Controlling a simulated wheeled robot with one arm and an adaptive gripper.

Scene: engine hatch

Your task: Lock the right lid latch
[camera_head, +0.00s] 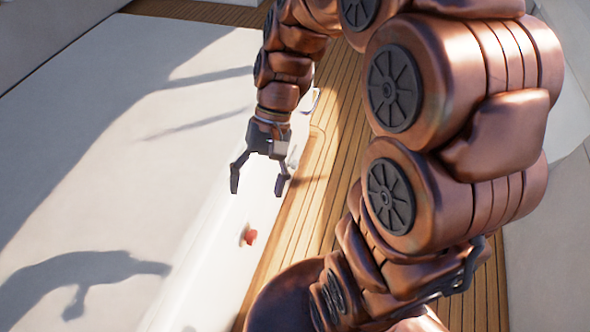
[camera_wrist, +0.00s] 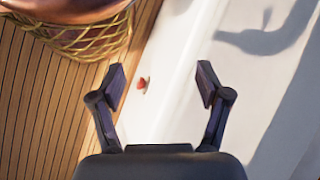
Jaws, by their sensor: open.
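A small red piece on a pale round mount (camera_head: 250,236) sits on the side wall of the white hatch box (camera_head: 205,258). It is the only clearly visible latch-like part, and I cannot tell its lock state. My gripper (camera_head: 261,182) is open and empty above the box edge, farther up the picture than the red piece and apart from it. In the wrist view the red piece (camera_wrist: 141,84) shows between the spread fingers of my gripper (camera_wrist: 161,75), nearer the left finger, on the white wall beyond them. Another pale part (camera_head: 316,99) is partly hidden behind my arm.
The broad white lid (camera_head: 130,130) fills the left, with shadows across it. A wooden plank deck (camera_head: 325,185) runs along the box's right side. White walls (camera_head: 565,230) stand at the far right. The space around my fingers looks clear.

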